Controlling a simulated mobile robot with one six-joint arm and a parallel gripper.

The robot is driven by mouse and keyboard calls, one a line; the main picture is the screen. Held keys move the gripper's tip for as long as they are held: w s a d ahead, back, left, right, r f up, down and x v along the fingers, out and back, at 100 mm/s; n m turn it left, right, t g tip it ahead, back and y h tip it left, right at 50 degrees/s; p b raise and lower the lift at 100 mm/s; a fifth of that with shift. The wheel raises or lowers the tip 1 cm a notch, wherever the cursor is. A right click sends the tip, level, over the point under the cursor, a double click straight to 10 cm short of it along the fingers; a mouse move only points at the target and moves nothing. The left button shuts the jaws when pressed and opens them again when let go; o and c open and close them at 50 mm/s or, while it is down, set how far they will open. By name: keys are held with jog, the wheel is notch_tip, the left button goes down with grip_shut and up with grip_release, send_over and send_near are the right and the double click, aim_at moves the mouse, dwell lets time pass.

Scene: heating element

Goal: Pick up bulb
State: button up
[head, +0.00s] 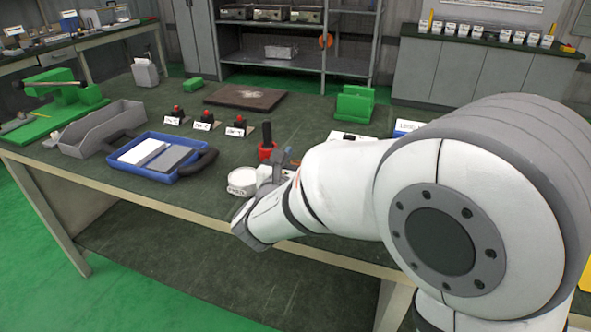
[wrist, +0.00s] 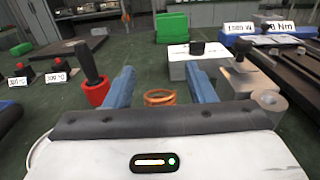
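My gripper (wrist: 160,68) shows in the wrist view with its two blue fingers spread apart and nothing held between them. An orange-copper coil (wrist: 160,97) stands on the table, seen between the fingers; I cannot tell its exact distance from them. No clear bulb shape shows in either view, and I cannot tell if the coil is part of one. In the head view my gripper (head: 280,165) is low over the table, largely hidden by my arm. A red holder (wrist: 97,92) with an upright black handle (wrist: 88,63) stands left of the fingers.
A white box with a black round top (wrist: 197,48) stands behind the fingers. A grey fixture (wrist: 236,75) is on the right. A green block (head: 354,103) stands farther back.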

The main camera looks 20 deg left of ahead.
jog(key=c, duration=1)
